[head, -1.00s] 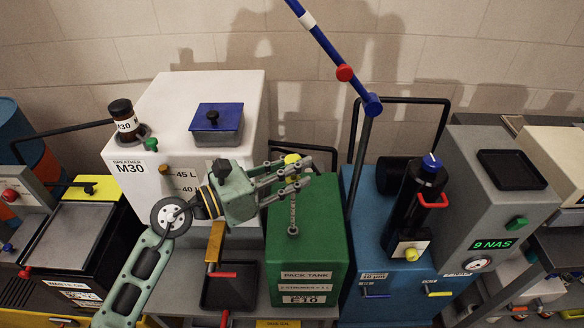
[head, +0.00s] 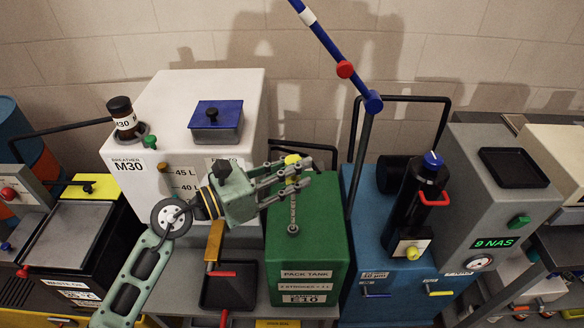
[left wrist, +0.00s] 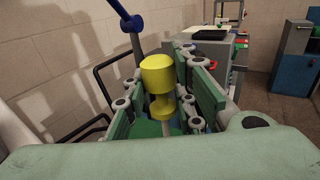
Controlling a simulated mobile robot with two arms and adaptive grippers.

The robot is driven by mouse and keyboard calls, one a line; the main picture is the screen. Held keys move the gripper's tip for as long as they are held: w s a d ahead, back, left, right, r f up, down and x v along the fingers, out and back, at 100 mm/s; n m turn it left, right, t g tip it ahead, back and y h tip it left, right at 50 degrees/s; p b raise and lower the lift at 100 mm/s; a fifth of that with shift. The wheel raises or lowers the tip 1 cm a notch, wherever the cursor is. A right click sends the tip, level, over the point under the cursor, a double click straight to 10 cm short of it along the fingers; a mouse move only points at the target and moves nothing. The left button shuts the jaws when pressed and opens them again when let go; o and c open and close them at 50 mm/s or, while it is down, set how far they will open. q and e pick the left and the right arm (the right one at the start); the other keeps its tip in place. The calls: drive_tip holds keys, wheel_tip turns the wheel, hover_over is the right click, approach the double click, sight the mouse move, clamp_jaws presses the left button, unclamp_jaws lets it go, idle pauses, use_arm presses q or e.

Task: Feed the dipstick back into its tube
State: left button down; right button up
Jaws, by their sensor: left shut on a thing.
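The dipstick has a yellow knob (head: 292,159) and a thin grey rod (head: 293,207) that hangs down toward the top of the green pack tank (head: 324,235). My left gripper (head: 299,173) is shut on the dipstick just below the knob and holds it about upright. The yellow knob also shows between the fingers in the left wrist view (left wrist: 157,74). The rod's lower end meets a small dark ring (head: 293,230) on the tank top. I cannot tell whether the tip is inside the tube or only above it. My right gripper is not in view.
A white M30 tank (head: 185,110) stands behind left, with a blue-lidded box (head: 216,120) on top. A blue unit (head: 352,280) with a black filter (head: 415,205) stands right of the green tank. A blue pole (head: 335,55) rises behind. A black tray (head: 228,288) lies at front left.

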sight(292, 229)
use_arm(q)
drive_tip(key=shift+f+b, duration=0.55)
drive_tip(key=shift+f, duration=0.15)
drive_tip(key=shift+f+b, duration=7.2)
drive_tip(key=shift+f, duration=0.7)
drive_tip(key=c, duration=1.4)
unclamp_jaws()
drive_tip(key=v, duration=1.2)
drive_tip(key=shift+r, duration=0.1)
